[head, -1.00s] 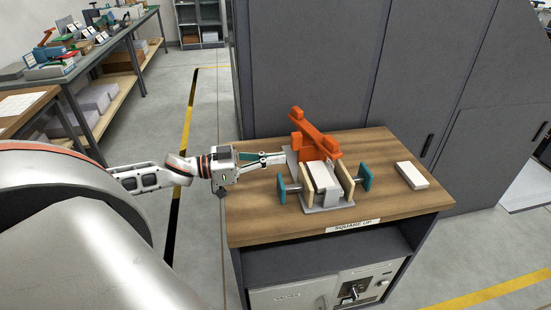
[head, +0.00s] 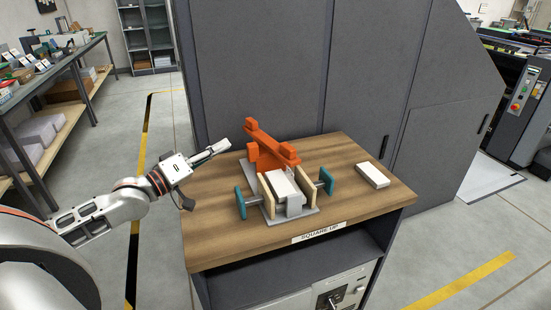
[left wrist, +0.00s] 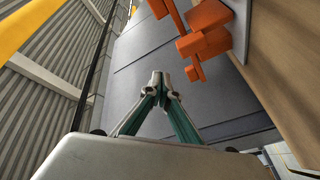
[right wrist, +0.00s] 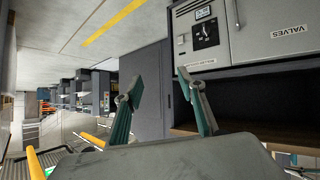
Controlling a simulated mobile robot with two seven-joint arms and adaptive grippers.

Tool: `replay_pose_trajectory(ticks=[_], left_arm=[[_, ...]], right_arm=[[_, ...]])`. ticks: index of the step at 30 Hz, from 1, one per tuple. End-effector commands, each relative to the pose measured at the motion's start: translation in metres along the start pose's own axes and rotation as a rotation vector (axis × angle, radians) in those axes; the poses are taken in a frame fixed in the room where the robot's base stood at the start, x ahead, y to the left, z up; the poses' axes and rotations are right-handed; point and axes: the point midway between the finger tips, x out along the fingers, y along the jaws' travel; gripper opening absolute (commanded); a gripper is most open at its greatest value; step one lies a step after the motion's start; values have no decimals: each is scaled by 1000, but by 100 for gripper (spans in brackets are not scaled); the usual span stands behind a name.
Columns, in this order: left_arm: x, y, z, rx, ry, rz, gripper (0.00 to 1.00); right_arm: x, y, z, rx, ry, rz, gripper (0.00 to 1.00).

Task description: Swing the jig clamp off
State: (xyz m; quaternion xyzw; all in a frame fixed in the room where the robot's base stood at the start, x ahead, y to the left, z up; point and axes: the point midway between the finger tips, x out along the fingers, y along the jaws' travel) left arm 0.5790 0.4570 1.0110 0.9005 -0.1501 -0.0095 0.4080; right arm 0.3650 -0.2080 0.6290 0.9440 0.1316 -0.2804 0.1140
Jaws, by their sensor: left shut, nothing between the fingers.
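The orange jig clamp (head: 274,147) stands at the back of the jig on the wooden worktop. Its bar slants from back left to front right, behind a white block (head: 282,184) between two pale wooden boards. I cannot tell whether the bar presses on anything. Teal end plates (head: 240,203) flank the grey jig base (head: 309,211). My left gripper (head: 222,146) is shut and empty, raised to the left of the clamp and apart from it. The left wrist view shows its closed fingers and the clamp's orange parts (left wrist: 205,42). My right gripper (right wrist: 158,84) is open and empty, facing the cabinet.
A white block (head: 372,175) lies on the worktop (head: 215,235) to the right. A tall grey cabinet (head: 290,70) rises behind. The worktop's front bears a "SQUARE UP" label (head: 318,233). A cluttered bench (head: 60,75) stands at far left. Floor between is free.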

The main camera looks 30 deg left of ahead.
Motion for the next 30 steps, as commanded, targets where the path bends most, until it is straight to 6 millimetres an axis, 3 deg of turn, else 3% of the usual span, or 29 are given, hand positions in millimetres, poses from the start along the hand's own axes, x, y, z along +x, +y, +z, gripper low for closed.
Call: replay_pose_trajectory(ticks=[8, 15, 21, 30], left_arm=[[-9, -9, 27, -346, -55, -61, 0], [-19, 5, 53, -599, -146, -59, 0], [-25, 19, 65, -714, -200, -40, 0], [-27, 25, 67, -743, -215, -32, 0]], right_arm=[[12, 0, 18, -9, -9, 4, 40], [17, -2, 30, -14, -17, 3, 40], [18, -3, 35, -16, -21, 3, 40], [18, -3, 37, -17, -26, 2, 40]])
